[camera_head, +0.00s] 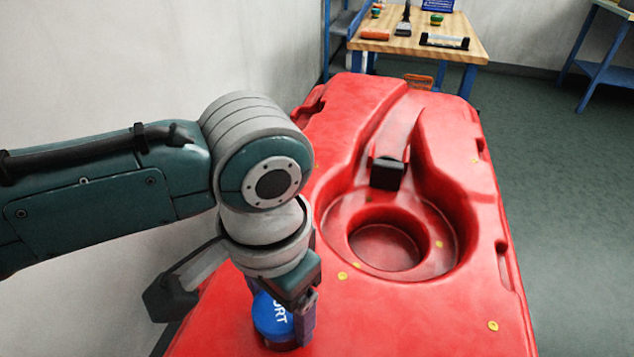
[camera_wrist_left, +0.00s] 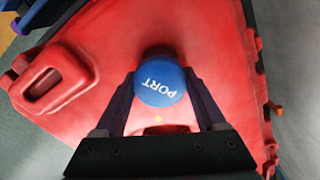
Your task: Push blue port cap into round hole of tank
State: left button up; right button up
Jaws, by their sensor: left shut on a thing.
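The blue port cap (camera_head: 272,322), with white lettering, is at the near left of the red tank (camera_head: 420,318). My left gripper (camera_head: 292,322) points down and is shut on the cap. In the left wrist view the cap (camera_wrist_left: 162,82) sits between the two fingertips of the gripper (camera_wrist_left: 161,88), its lettered top facing the camera. My right gripper is not in view.
Small yellow discs (camera_head: 493,326) dot the tank. A wooden table (camera_head: 455,52) with tools stands behind.

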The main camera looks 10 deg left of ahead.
pick_arm(q)
jog(key=shift+f, duration=0.15)
jog(key=shift+f+b, duration=0.3)
jog(key=shift+f, duration=0.25)
jog(key=shift+f, duration=0.15)
dwell(0.3)
jog(key=shift+f, duration=0.2)
jog(key=shift+a+f, duration=0.2)
jog(key=shift+a, duration=0.05)
